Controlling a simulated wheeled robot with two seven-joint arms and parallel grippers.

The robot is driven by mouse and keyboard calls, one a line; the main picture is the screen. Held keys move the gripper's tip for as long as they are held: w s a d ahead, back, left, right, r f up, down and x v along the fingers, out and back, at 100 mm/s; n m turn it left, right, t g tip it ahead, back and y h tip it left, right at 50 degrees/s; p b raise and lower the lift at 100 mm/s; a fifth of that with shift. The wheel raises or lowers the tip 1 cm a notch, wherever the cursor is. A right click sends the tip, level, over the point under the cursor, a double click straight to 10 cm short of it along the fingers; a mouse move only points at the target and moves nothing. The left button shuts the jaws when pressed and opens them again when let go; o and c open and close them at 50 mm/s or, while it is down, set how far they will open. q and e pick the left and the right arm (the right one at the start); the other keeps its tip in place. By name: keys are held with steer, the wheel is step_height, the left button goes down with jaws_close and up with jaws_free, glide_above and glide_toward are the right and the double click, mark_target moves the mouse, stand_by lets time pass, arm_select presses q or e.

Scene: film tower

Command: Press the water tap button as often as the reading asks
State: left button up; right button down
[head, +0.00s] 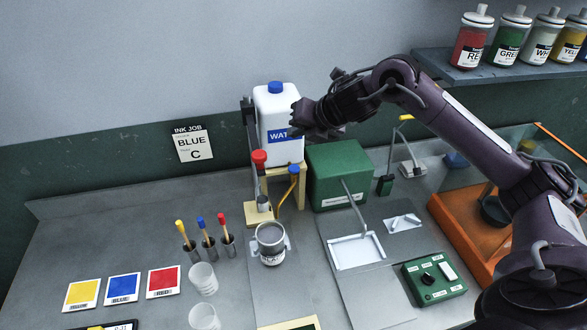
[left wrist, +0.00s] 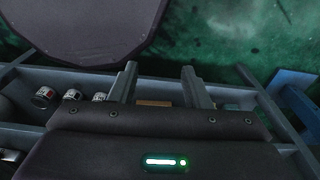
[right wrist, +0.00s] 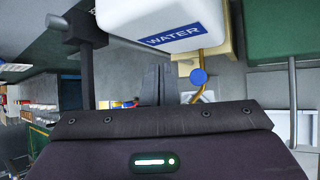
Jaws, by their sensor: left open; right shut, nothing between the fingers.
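The white water bottle (head: 279,125) with a blue cap stands at the back. Below it, a blue knob (head: 294,169) tops a thin orange-brown tube; the knob also shows in the right wrist view (right wrist: 198,76). A red knob (head: 259,157) stands to its left. My right gripper (head: 300,122) is in front of the bottle's right side, above the blue knob and apart from it. Its fingers are shut and empty in the right wrist view (right wrist: 158,85). My left gripper (left wrist: 160,85) is open and empty, outside the head view. A small dark display (head: 112,326) is cut off at the bottom edge; its reading is unclear.
A grey labelled pot (head: 270,243) stands below the tap. Clear cups (head: 203,279) and brush holders (head: 208,248) stand left of it. A green box (head: 337,175) stands right of the bottle. An ink job card (head: 193,144) reads BLUE, C.

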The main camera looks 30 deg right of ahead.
mark_target(297, 170)
step_height(297, 170, down, 4)
steer(key=b, duration=0.2)
steer(key=shift+b, duration=0.4)
step_height(297, 170, down, 3)
steer(key=b, duration=0.2)
steer(key=shift+d+f+b, duration=0.1)
steer(key=shift+f+b, duration=0.05)
steer(key=shift+b, duration=0.25)
steer(key=shift+f+b, duration=0.35)
steer(key=shift+f, duration=0.1)
arm_select(q)
step_height(297, 170, down, 7)
steer(key=w, duration=0.1)
steer(key=shift+w+a+r, duration=0.15)
steer(key=shift+r, duration=0.05)
steer(key=shift+a, duration=0.4)
steer(key=shift+f+b, duration=0.3)
steer(key=shift+f, duration=0.05)
arm_select(e)
steer(key=shift+f, duration=0.4)
